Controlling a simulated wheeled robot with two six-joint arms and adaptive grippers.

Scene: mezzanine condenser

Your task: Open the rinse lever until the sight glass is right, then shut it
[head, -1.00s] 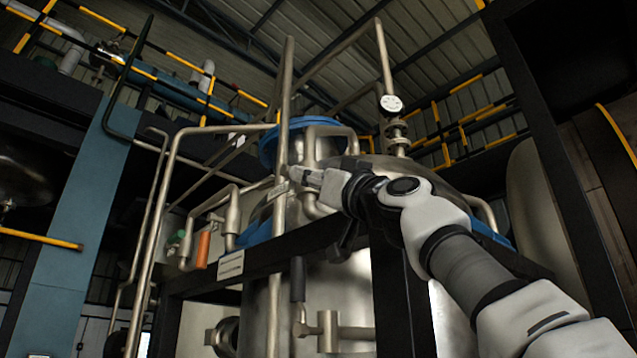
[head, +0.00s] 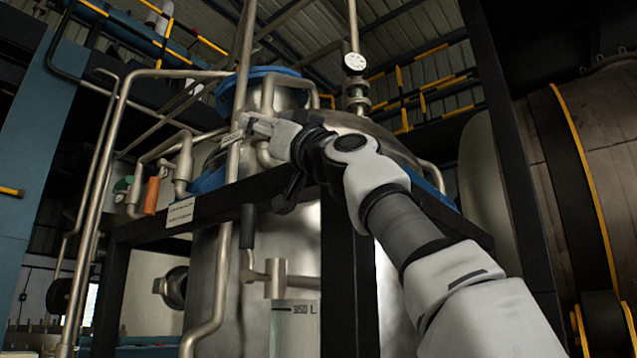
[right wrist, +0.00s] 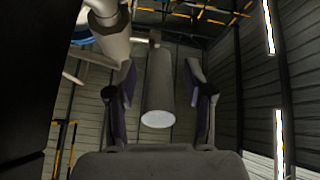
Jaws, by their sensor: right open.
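My right gripper (head: 250,128) is up by the vertical pipe and a small pale tag, in front of the tank. In the right wrist view, the gripper (right wrist: 158,95) is open, with a grey cylinder (right wrist: 159,85) showing between its fingers; I cannot tell if they touch. A lever with a black grip (head: 248,226) stands by a valve body, below the gripper. An orange handle (head: 151,196) hangs farther left. I cannot tell which is the rinse lever.
The steel tank (head: 215,255) stands behind a black frame bar (head: 220,205) carrying a white label plate (head: 180,213) too small to read. A long bent pipe (head: 107,200) rises at left. A gauge (head: 355,62) sits above the tank.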

